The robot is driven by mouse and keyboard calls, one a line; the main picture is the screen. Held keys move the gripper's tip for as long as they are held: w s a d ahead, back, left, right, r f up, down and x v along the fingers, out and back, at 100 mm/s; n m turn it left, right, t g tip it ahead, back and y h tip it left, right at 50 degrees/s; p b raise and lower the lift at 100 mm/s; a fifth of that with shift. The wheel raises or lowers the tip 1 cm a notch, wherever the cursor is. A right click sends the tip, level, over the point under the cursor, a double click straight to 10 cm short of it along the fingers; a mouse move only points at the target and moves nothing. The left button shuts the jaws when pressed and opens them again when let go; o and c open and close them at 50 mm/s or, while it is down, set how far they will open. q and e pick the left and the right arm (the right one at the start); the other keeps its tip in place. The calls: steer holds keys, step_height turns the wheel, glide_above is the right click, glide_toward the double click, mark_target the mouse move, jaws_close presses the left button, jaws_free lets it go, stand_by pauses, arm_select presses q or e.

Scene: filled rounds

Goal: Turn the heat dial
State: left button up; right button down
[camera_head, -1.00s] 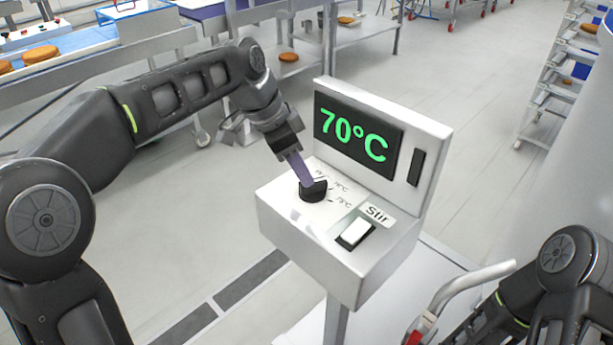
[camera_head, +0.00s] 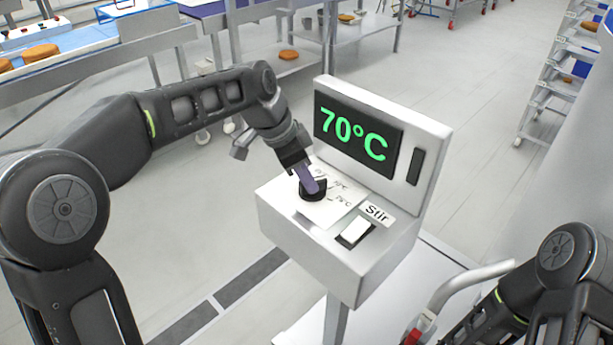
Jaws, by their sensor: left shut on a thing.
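The heat dial (camera_head: 314,194) is a black round knob on the top face of a white control box (camera_head: 330,255). Small temperature marks are printed around it. The box's screen (camera_head: 352,138) reads 70°C in green. My left gripper (camera_head: 313,186) comes down from the upper left and is shut on the dial, its fingers hiding part of the knob. A white switch (camera_head: 356,230) beside a label "Stir" (camera_head: 377,214) sits to the right of the dial. My right arm shows at the lower right; its gripper is out of view.
A curved pale handle (camera_head: 470,283) rises near my right arm. Tables with round brown pieces (camera_head: 41,52) stand at the back left. A wheeled rack (camera_head: 560,80) stands at the right. The floor behind the box is clear.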

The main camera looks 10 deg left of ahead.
arm_select(q)
jaws_close()
